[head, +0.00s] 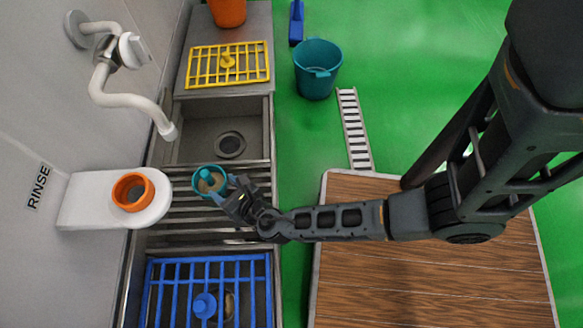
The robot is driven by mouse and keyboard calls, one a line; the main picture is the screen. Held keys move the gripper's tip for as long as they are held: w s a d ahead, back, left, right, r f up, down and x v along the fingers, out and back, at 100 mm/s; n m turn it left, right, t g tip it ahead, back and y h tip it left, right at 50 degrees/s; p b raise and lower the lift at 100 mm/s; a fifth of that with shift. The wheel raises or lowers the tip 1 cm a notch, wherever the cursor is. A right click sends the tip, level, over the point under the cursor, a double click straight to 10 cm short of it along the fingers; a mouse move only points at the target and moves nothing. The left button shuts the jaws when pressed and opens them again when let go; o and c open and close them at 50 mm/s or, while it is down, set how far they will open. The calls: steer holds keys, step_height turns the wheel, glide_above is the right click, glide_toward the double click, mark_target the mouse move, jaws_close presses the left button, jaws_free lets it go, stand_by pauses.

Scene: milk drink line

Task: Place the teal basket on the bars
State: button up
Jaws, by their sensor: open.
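The teal basket (199,190) is a small round cup with a teal knob and a tan inside, seen from above. It appears upright on or just over the metal bars (190,222), near their far end; any gap beneath it cannot be told. The bars run across the sink trough in the middle left. My gripper (229,189) is open at the right side of the basket, with its fingertips close to the rim. Whether they touch it is hard to tell.
An open sink basin (193,133) lies behind the bars. A blue grid (184,262) is in front, a yellow grid (199,83) farther back. An orange ring (119,190) sits on a white wall shelf (88,207) below a white tap (117,100). A teal bucket (316,85) stands on the green floor.

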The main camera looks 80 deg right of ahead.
steer(key=s+a+r+m+y, duration=0.3)
steer(key=s+m, duration=0.3)
steer(key=s, duration=0.2)
steer(key=s+a+r+m+y, duration=0.2)
steer(key=s+a+r+m, duration=0.15)
steer(key=s+m, duration=0.3)
steer(key=s+a+r+m+t+y, duration=0.1)
steer(key=s+r+m+t, duration=0.1)
steer(key=r+m, duration=0.6)
steer(key=s+a+r+m+t+y, duration=0.1)
steer(key=s+r+m, duration=0.4)
steer(key=r, duration=1.4)
steer(key=a+m+t, duration=0.1)
steer(key=m, duration=0.2)
steer(key=shift+s+r, duration=0.15)
